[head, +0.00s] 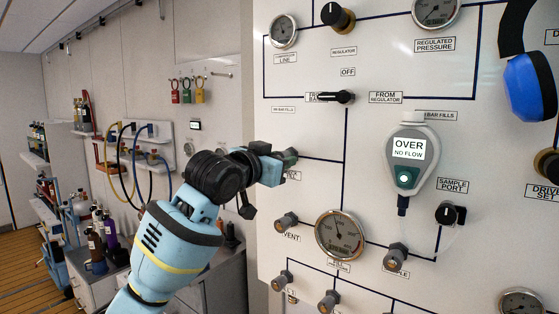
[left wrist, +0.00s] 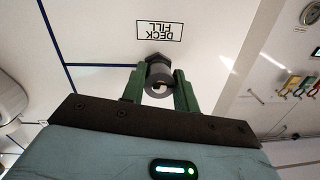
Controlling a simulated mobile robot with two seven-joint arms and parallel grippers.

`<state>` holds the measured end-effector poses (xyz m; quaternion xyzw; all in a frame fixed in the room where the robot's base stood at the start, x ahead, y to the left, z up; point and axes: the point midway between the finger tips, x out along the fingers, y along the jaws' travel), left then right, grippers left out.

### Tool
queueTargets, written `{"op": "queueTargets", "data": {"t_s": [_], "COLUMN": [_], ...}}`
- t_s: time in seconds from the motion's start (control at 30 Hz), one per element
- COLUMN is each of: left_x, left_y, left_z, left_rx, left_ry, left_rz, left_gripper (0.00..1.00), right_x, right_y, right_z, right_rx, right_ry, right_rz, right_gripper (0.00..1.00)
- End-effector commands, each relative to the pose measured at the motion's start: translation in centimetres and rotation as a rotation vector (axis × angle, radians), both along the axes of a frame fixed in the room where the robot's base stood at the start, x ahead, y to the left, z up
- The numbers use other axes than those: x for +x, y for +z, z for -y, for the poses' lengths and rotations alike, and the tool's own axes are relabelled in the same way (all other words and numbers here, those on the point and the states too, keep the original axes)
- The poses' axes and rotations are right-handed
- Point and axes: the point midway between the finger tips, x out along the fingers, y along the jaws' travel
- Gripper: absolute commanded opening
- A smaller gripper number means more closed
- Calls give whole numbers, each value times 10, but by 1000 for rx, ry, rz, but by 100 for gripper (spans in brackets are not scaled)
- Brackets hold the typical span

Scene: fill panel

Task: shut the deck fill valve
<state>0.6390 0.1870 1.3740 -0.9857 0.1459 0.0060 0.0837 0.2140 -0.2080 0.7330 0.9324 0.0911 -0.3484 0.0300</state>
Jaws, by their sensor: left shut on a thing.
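The deck fill valve (left wrist: 158,70) is a grey knob on the white panel, beside a "DECK FILL" label (left wrist: 160,31) that appears upside down in the left wrist view. My left gripper (left wrist: 159,88) has its green fingers on either side of this knob and is shut on it. In the head view my left gripper (head: 286,158) reaches the panel's left part from the left and hides most of the knob and its label. A dark line runs right from there across the panel. My right gripper is not in view.
The panel carries a gauge (head: 340,235), a vent knob (head: 286,222), a sample knob (head: 397,256) and a black selector lever (head: 345,97). A grey analyser (head: 411,160) reads "OVER NO FLOW". A blue-cupped item (head: 530,87) hangs at the right. Shelves with bottles stand left.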

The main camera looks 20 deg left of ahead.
Motion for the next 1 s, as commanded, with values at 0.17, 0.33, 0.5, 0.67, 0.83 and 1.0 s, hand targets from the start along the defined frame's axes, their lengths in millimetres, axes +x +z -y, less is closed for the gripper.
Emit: {"op": "queueTargets", "data": {"t_s": [0.17,0.33,0.5,0.67,0.83,1.0], "left_x": [0,0,0,0,1,1], "left_y": [0,0,0,-1,0,-1], "left_z": [0,-1,-1,-1,-1,-2], "left_rx": [161,313,465,608,760,911], "left_ry": [0,0,1,0,0,0], "left_rz": [59,113,167,218,273,327], "left_gripper": [7,7,7,7,7,7], "right_x": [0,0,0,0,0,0], "right_y": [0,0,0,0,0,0], "right_z": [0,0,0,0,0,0], "right_rx": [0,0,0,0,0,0], "right_ry": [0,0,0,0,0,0], "right_rz": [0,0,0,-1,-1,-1], "right_gripper": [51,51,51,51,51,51]}}
